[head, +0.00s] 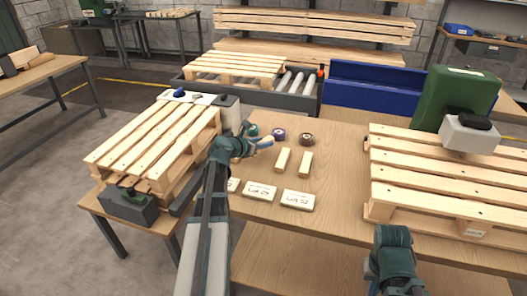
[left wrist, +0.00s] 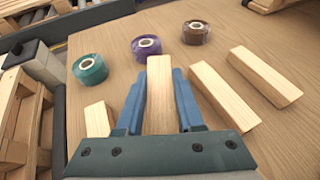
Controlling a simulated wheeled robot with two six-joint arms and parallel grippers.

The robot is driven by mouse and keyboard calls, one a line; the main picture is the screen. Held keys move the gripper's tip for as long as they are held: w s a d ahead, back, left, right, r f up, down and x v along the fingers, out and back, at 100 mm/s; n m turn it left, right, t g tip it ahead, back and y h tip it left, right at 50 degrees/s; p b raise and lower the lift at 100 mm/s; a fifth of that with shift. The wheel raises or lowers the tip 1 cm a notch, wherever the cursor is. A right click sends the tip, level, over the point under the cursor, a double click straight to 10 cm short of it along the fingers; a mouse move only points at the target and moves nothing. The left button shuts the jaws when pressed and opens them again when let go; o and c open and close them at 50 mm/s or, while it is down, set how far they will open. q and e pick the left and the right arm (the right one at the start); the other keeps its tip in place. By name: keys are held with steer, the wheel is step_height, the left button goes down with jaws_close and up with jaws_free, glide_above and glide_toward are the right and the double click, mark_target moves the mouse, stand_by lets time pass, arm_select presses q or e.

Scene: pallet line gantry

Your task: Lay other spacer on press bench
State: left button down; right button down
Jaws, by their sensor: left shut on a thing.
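My left gripper (head: 266,143) is shut on a pale wooden spacer (left wrist: 159,95), held between its two blue fingers over the wooden bench (head: 335,185). Two similar spacers lie side by side on the bench, to the right of the gripper: one (head: 283,160) and another (head: 305,163). Both also show in the left wrist view (left wrist: 224,97), (left wrist: 264,77). Part of a further pale wooden piece (left wrist: 98,118) shows left of the left finger; the finger hides the rest. My right gripper (head: 372,278) is low at the bottom right, and its jaws are unclear.
Teal (left wrist: 90,69), purple (left wrist: 146,46) and brown (left wrist: 195,32) tape rolls sit beyond the spacers. Lot cards (head: 297,199) lie nearer. Pallets stand left (head: 150,140) and right (head: 440,185). A green machine (head: 455,100) and a blue bin (head: 375,85) are behind.

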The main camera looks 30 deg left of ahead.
mark_target(263, 155)
arm_select(q)
steer(key=shift+f, duration=0.1)
step_height(263, 155, down, 3)
steer(key=b, duration=0.3)
steer(key=shift+f, duration=0.15)
steer(key=shift+f+b, duration=0.2)
steer(key=shift+b, duration=0.25)
steer(key=c, duration=0.5)
jaws_free()
steer(key=shift+r, duration=0.1)
